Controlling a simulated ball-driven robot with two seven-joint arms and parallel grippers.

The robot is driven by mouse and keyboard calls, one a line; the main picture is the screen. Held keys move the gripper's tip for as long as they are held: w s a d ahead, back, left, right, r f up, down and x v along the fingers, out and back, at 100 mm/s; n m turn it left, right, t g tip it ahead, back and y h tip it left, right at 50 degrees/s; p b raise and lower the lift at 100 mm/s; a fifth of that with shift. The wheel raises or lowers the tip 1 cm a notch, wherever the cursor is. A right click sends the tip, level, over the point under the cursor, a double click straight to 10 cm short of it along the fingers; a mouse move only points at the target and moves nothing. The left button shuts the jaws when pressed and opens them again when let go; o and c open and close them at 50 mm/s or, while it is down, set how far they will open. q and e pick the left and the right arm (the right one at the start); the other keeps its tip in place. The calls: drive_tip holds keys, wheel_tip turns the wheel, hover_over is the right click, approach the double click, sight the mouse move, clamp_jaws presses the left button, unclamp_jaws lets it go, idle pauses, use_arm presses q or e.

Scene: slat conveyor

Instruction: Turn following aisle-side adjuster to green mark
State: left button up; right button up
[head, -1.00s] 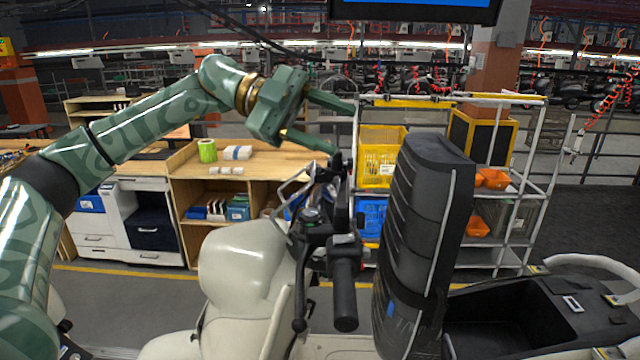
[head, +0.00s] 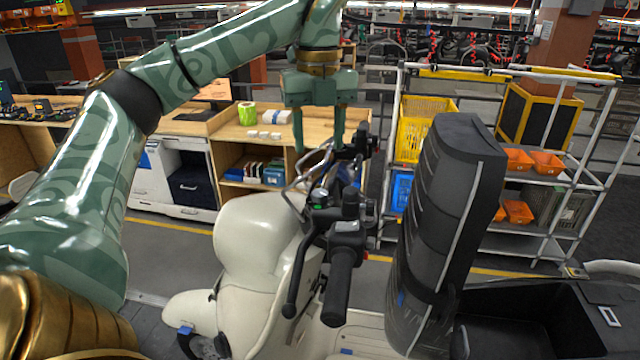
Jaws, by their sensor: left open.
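My left gripper (head: 319,143) points down, its two fingers apart with nothing between them. It hangs above the far side of the handlebar (head: 340,245) of a cream scooter (head: 255,250). A small green spot (head: 318,206) shows on the handlebar's middle, below the fingers; I cannot tell whether it is a mark or a display. No adjuster can be made out in the head view. My right gripper is not in view.
A tall black seat (head: 445,220) stands upright right of the handlebar, beside an open black bin (head: 530,325). Behind are a wooden workbench (head: 225,125), a yellow crate (head: 425,125) and a rack with orange bins (head: 518,160). Grey floor lies between scooter and bench.

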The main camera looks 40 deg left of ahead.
sight(320, 192)
use_arm(q)
wheel_tip(320, 192, down, 9)
drive_tip(key=shift+f, duration=0.15)
drive_tip(key=shift+w+f, duration=0.1)
drive_tip(key=shift+f, duration=0.15)
drive_tip(key=shift+c, duration=0.3)
drive_tip(key=c, duration=0.9)
